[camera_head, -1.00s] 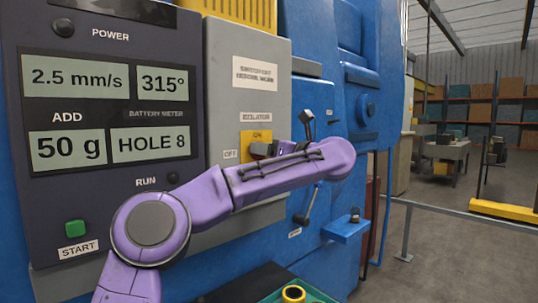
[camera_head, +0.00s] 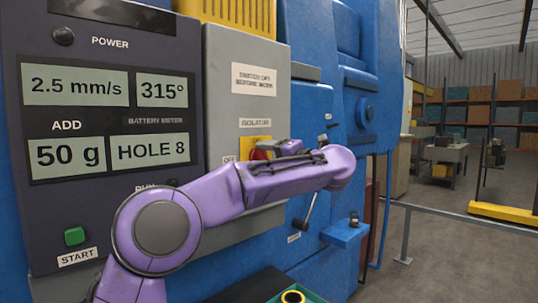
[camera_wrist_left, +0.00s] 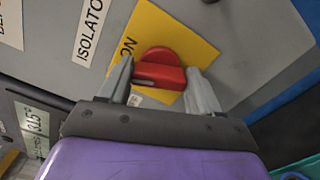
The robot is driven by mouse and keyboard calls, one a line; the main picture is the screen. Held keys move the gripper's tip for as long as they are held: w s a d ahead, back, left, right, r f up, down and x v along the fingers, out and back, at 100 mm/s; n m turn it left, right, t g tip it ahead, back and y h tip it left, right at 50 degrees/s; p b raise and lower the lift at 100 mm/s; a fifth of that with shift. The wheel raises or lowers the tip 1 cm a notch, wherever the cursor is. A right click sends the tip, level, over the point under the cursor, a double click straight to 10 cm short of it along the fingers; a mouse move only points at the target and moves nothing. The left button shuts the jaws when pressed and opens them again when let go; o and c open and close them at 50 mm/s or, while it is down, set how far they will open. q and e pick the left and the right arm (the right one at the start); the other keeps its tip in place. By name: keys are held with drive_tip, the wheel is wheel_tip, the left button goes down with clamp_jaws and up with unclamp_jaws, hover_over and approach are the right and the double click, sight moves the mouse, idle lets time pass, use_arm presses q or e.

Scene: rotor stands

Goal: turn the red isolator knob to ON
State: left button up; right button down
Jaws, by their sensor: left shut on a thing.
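The red isolator knob (camera_head: 259,154) sits on a yellow plate (camera_head: 247,143) on the grey cabinet, partly hidden by my left gripper (camera_head: 268,150). In the left wrist view the knob (camera_wrist_left: 160,68) shows clearly, with the two grey fingers of my left gripper (camera_wrist_left: 161,86) on either side of its bar. The left gripper is shut on the knob. The "ON" mark (camera_wrist_left: 128,47) is at the plate's edge near the "ISOLATOR" label. The OFF label (camera_head: 229,159) is left of the plate in the head view. My right gripper is not in view.
A dark panel with displays and a green START button (camera_head: 75,236) stands left of the cabinet. Blue machinery with a lever (camera_head: 309,211) and a small blue shelf (camera_head: 346,232) is to the right. A green tray (camera_head: 315,297) is below. Open floor lies farther right.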

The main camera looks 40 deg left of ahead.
use_arm(q)
drive_tip(key=shift+m+p, duration=1.05)
drive_tip(key=shift+m, duration=1.05)
drive_tip(key=o, duration=1.1)
drive_tip(key=shift+f, duration=0.1)
drive_tip(key=shift+c, duration=0.2)
drive_tip(key=d+b, duration=0.3)
drive_tip(key=d, duration=0.7)
drive_tip(key=shift+s+d, duration=0.2)
drive_tip(key=shift+s, duration=0.25)
